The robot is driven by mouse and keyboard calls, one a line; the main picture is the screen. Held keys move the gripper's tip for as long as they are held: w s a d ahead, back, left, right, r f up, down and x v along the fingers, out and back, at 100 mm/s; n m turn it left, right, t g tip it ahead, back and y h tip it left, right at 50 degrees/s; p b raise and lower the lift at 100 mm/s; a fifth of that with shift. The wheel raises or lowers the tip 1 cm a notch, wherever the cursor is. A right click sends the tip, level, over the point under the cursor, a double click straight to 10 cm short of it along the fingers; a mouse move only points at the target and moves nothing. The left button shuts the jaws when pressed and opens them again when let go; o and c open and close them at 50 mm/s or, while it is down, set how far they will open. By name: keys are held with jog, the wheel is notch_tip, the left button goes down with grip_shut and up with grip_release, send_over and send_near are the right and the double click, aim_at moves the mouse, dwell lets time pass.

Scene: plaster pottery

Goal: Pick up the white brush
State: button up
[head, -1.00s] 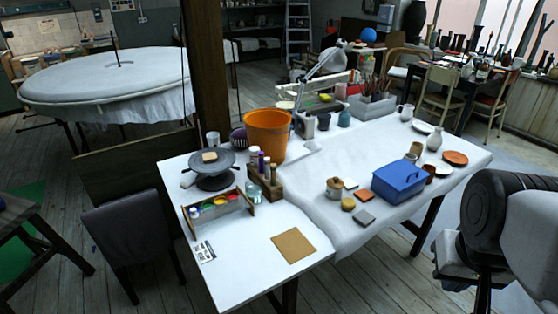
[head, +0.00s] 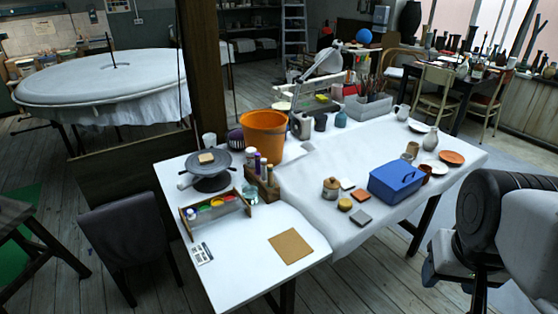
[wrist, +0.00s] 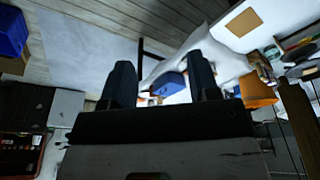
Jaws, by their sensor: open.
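I cannot make out a white brush for certain in either view. Several thin-handled tools, perhaps brushes, stand upright (head: 374,88) in a grey container (head: 368,108) at the back of the table; their colours are too small to tell apart. My gripper (wrist: 161,75) shows in the wrist view with its two dark fingers wide apart and nothing between them close by. It is well away from the table, whose things appear small and upside down beyond the fingers.
The white table (head: 240,270) holds a blue box (head: 396,184), an orange bucket (head: 263,136), a paint rack (head: 215,209), a brown board (head: 290,246), a lamp (head: 325,63) and small pots. The cloth's middle is fairly clear. A dark chair (head: 125,245) stands at the left.

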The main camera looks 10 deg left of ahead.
jog(key=w+a+r+n, duration=0.2)
jog(key=w+a+r, duration=0.1)
jog(key=w, duration=0.6)
jog(key=w+a+r+n, duration=0.2)
jog(key=w+a+n, duration=0.1)
jog(key=w, duration=0.6)
jog(key=n+g, duration=0.3)
jog(key=n, duration=1)
send_over(264, 159)
jog(key=f, duration=2.1)
jog(key=shift+s+d+f, duration=0.1)
jog(key=shift+d+f, duration=0.15)
jog(key=shift+f, duration=0.05)
jog(key=shift+a+f, duration=0.3)
